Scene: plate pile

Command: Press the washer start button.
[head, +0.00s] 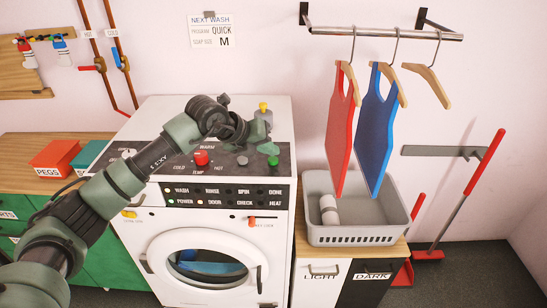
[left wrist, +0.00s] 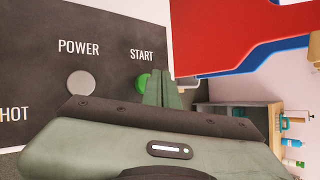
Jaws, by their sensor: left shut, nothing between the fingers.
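The white washer (head: 140,230) stands in the middle of the head view, its round door closed with blue cloth behind the glass. Its dark top panel holds a red knob (head: 201,158), a grey power button (head: 242,160) and the green start button (head: 273,161). In the left wrist view the start button (left wrist: 142,82) is partly covered by my fingers, beside the grey power button (left wrist: 81,84). My left gripper (head: 268,148) is shut and empty, its fingertips (left wrist: 163,88) close by the start button. I cannot tell whether they touch it. My right gripper is not in view.
A grey bottle with a yellow cap (head: 263,112) stands on the washer behind my gripper. Red and teal boxes sit left.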

